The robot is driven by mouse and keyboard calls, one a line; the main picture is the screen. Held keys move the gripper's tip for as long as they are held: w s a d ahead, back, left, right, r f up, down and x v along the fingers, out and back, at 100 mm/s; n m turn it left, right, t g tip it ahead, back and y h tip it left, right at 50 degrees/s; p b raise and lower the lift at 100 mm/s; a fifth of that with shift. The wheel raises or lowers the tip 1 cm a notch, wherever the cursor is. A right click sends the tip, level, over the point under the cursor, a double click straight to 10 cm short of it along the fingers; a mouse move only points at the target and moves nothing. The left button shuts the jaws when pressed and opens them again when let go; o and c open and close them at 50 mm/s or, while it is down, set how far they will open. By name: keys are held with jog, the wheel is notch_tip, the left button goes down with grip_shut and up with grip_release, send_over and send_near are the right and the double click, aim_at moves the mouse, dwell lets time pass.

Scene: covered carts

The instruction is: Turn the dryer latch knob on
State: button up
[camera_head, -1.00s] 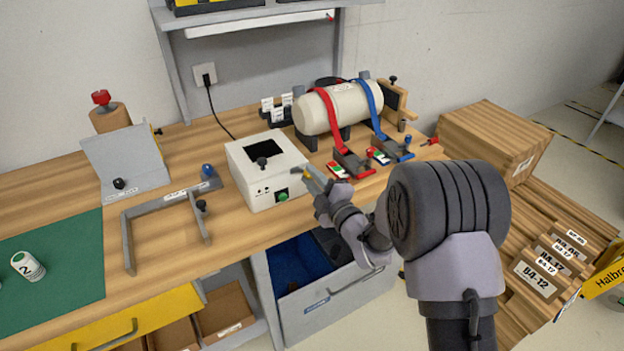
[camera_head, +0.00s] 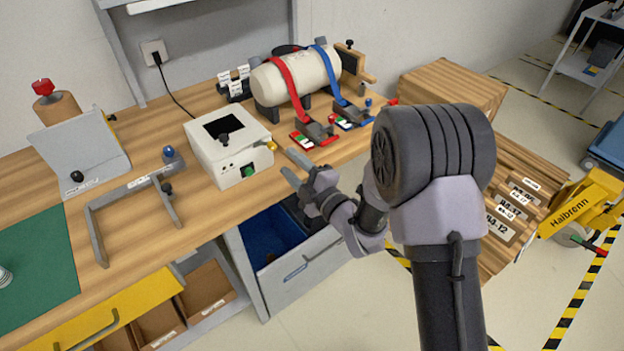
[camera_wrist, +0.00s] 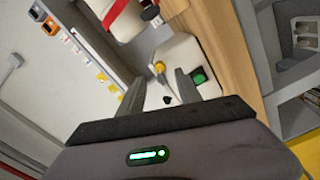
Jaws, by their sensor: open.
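A white box (camera_head: 236,150), which looks like the dryer, stands on the wooden bench with a dark square opening on top. It carries a black knob (camera_head: 224,138), a green button (camera_head: 248,171) on its front and a small yellow knob (camera_head: 271,146) on its right side. No label tells me which knob is the latch. My gripper (camera_head: 287,161) is open and empty, just right of the box. In the wrist view the yellow knob (camera_wrist: 159,67) appears between and slightly beyond the fingertips (camera_wrist: 158,77); contact cannot be told. The green button (camera_wrist: 198,76) lies beside one finger.
A cream cylinder (camera_head: 296,78) with red and blue straps stands behind, its buckles (camera_head: 315,134) on the bench near my gripper. A grey bracket (camera_head: 133,205) lies left of the box. An open drawer (camera_head: 290,262) juts out below.

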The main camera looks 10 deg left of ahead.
jog(key=v, duration=1)
jog(key=shift+p, duration=0.45)
jog(key=shift+d, duration=0.1)
